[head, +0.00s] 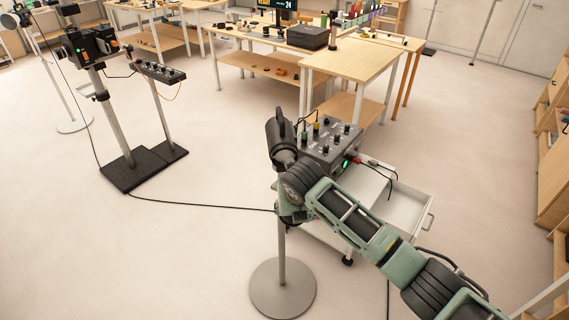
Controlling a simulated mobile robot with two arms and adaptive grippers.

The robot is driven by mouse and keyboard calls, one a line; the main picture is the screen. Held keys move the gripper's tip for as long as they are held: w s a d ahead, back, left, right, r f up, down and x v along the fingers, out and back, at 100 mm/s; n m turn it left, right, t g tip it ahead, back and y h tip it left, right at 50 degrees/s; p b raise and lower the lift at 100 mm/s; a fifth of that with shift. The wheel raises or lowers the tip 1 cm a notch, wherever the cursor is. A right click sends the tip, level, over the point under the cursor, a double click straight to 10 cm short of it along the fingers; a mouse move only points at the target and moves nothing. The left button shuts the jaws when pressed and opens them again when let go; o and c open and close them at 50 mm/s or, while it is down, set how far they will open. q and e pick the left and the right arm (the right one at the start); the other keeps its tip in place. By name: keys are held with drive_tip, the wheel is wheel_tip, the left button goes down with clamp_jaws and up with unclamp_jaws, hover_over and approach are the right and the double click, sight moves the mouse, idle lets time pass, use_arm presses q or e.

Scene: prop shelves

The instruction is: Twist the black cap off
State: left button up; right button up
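A dark cylindrical lamp-like device (279,130) with a handle stands on a pole with a round grey base (283,288). I cannot make out a separate black cap on it. My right arm comes in from the lower right, and its far end overlaps the lower part of this device. My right gripper's fingers cannot be made out there, so I cannot tell whether they touch anything or are open. My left arm and gripper are not in view.
A grey control box (335,137) with knobs sits on a white cart (408,207) with an open drawer, close behind my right arm. A cable (200,203) crosses the floor. Wooden tables (365,58) stand at the back, shelves at right. The floor at left front is clear.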

drive_tip(key=shift+w+a+f+g, duration=0.15)
drive_tip(key=shift+f+g, duration=0.15)
drive_tip(key=shift+g, duration=0.6)
drive_tip(key=shift+f+g+b, duration=0.3)
drive_tip(key=shift+g, duration=0.1)
drive_tip(key=shift+f+g+h+b, duration=0.3)
drive_tip(key=shift+g+b, duration=0.3)
drive_tip(key=shift+b, duration=0.15)
drive_tip(key=shift+g+b, duration=0.3)
drive_tip(key=shift+b, duration=0.15)
drive_tip(key=shift+r, duration=0.1)
